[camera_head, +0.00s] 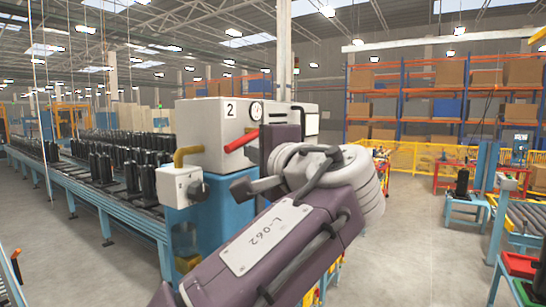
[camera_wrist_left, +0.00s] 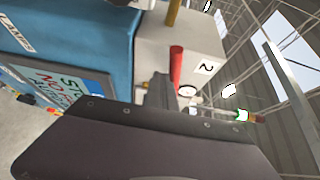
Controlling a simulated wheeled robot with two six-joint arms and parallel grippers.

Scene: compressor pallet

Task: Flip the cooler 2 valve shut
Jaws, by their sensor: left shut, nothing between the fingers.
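The cooler 2 unit (camera_head: 212,125) is a white box marked "2" on a blue base, with a round gauge on its front. Its valve has a red lever handle (camera_head: 241,139), which slants up to the right in the head view. In the left wrist view the red handle (camera_wrist_left: 176,66) stands out from the white box, just beyond my fingers. My left gripper (camera_head: 264,148) is shut and empty, close to the right end of the handle. I cannot tell whether it touches the handle. My left arm covers part of the unit's lower right. My right gripper does not show.
A yellow pipe (camera_head: 187,153) joins a small white box (camera_head: 179,187) with a dark knob, left of the unit. A blue conveyor (camera_head: 118,199) with black compressors runs along the left. Open floor (camera_head: 420,235) lies to the right, before yellow fencing and racks.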

